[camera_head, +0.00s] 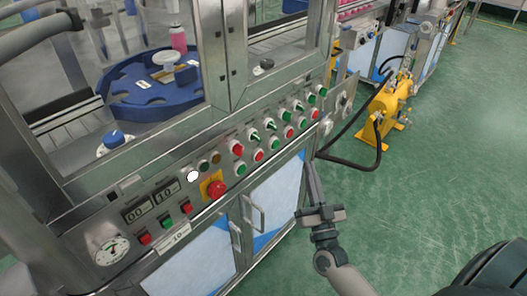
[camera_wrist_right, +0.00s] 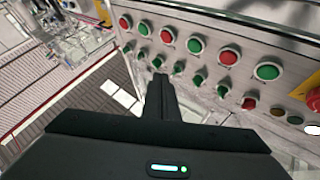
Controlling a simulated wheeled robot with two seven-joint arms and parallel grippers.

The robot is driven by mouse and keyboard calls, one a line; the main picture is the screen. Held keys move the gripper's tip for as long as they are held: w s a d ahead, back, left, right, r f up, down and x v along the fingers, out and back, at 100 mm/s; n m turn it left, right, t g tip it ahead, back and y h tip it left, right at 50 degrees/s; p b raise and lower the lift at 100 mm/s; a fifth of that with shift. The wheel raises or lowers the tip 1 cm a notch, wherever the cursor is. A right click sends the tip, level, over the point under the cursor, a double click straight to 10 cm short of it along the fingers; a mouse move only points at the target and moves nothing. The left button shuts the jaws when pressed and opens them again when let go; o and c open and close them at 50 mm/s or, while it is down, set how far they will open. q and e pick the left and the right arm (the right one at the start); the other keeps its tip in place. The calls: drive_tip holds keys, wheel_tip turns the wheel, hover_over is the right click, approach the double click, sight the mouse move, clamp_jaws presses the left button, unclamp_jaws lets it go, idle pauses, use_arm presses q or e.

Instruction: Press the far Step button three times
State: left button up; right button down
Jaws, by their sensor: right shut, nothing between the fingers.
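The machine's control panel (camera_head: 262,150) runs diagonally across the head view and carries rows of red and green buttons and green knobs. At its far right end are a green button (camera_head: 323,90) and a red button (camera_head: 314,114); their labels are too small to read, so I cannot tell which is the far Step button. My right gripper (camera_head: 309,168) is shut and empty, pointing up just off the panel's far right front edge, apart from the buttons. In the right wrist view its fingertips (camera_wrist_right: 158,82) appear near the end of the button rows. My left gripper is not in view.
Cabinet door handles (camera_head: 254,214) stick out below. A yellow pump (camera_head: 390,103) with a black hose stands right; green floor is free.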

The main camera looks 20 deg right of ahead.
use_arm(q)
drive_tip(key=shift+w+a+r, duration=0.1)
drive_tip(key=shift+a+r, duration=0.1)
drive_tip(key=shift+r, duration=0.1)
use_arm(e)
drive_tip(key=shift+r+h, duration=0.3)
drive_tip(key=shift+r, duration=0.2)
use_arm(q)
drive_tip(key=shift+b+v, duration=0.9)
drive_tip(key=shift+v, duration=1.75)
use_arm(e)
approach(275, 144)
drive_tip(key=w+d+r, duration=0.3)
drive_tip(key=w, duration=0.1)
drive_tip(key=shift+d, duration=0.4)
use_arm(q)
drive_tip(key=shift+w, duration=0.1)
